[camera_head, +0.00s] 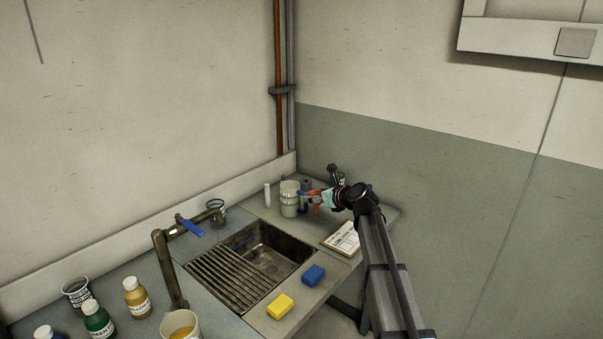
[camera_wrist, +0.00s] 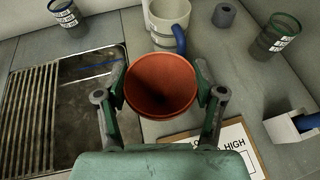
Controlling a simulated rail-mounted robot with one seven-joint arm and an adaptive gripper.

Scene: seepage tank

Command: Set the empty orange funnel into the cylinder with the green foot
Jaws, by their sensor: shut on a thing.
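My gripper (camera_wrist: 162,88) is shut on the orange funnel (camera_wrist: 160,80), with one finger on each side of it. The funnel's wide round mouth faces the wrist camera, and I see no contents in its dark inside. In the head view the funnel (camera_head: 314,206) is a small orange patch beside my gripper (camera_head: 318,198), over the far right of the counter. No green foot can be made out in either view. A slim white upright piece (camera_head: 267,195) stands at the back of the counter, too small to identify.
A pale jug with a blue handle (camera_wrist: 168,22) stands just beyond the funnel, with a grey roll (camera_wrist: 225,14) to its right. A dark labelled cup (camera_wrist: 270,38) is farther right. A clipboard (camera_head: 342,237) lies in front. The sink (camera_head: 265,258) is left; sponges (camera_head: 281,305) are nearer.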

